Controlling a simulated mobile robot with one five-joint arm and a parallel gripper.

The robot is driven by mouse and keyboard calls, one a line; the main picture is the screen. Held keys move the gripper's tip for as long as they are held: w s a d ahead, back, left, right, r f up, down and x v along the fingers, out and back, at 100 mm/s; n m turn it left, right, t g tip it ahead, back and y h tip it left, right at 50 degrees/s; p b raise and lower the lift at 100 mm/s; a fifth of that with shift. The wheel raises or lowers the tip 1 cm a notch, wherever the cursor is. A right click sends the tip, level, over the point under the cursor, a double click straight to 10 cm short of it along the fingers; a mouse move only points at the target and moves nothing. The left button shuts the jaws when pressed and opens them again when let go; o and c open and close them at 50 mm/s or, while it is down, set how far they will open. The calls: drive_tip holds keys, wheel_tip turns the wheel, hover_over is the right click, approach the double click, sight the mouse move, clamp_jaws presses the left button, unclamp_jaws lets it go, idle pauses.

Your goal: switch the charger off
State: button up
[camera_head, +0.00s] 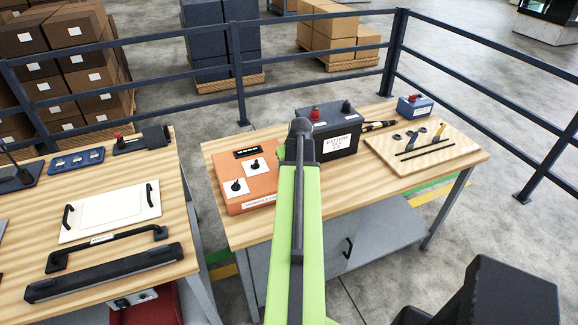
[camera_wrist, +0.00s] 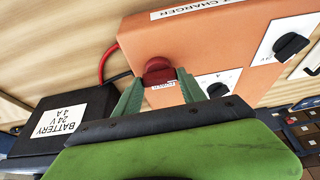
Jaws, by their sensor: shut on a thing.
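The orange charger (camera_head: 262,182) stands on the right-hand wooden table, with two black knobs on white plates and a dark display. In the wrist view the charger (camera_wrist: 205,45) fills the upper right, turned over in the picture. Its red power switch (camera_wrist: 158,69) is a rounded knob above a small white label. My gripper (camera_wrist: 160,84) is shut on the red switch, with one green finger on each side. In the head view my green arm hides the switch and the fingers. The switch's exact setting cannot be read.
A wooden board with tools (camera_head: 424,147) and a small blue box (camera_head: 415,106) are farther right. Another table (camera_head: 95,225) stands left across a narrow gap. Dark railings run behind.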

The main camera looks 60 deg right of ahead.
drive_tip(key=o, duration=1.4)
drive_tip(key=shift+s, duration=0.1)
drive_tip(key=shift+r, duration=0.1)
drive_tip(key=p+v, duration=1.6)
drive_tip(key=v, duration=0.1)
drive_tip(key=shift+s+r, duration=0.15)
